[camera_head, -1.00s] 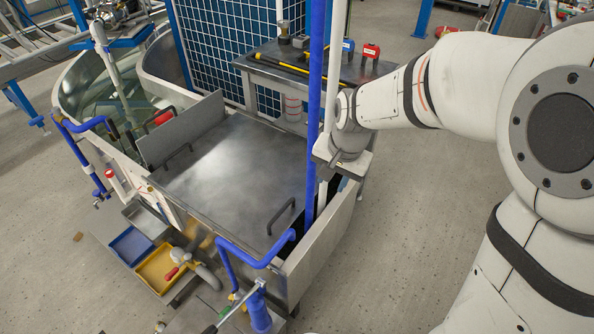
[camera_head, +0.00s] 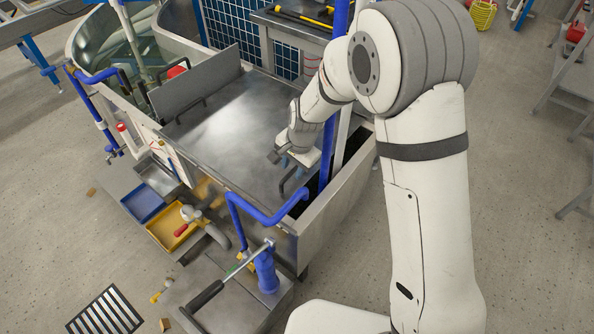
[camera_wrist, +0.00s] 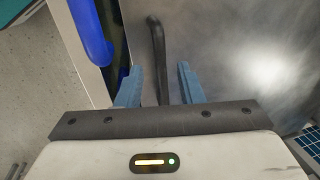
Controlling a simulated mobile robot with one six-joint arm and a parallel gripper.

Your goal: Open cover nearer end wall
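A flat grey metal cover (camera_head: 235,125) lies closed over the near part of the metal tank. A dark bar handle (camera_head: 287,182) stands on it close to the tank's end wall (camera_head: 335,205), and a second dark handle (camera_head: 190,112) is near its far left side. My gripper (camera_head: 283,152) hangs low over the cover beside the end-wall handle. In the wrist view my gripper (camera_wrist: 158,70) is open, with one blue finger on each side of the dark handle (camera_wrist: 156,35). I cannot tell whether either finger touches it.
An upright metal panel (camera_head: 195,95) borders the cover's far side. Yellow (camera_head: 170,232) and blue (camera_head: 142,205) trays lie left of the tank.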

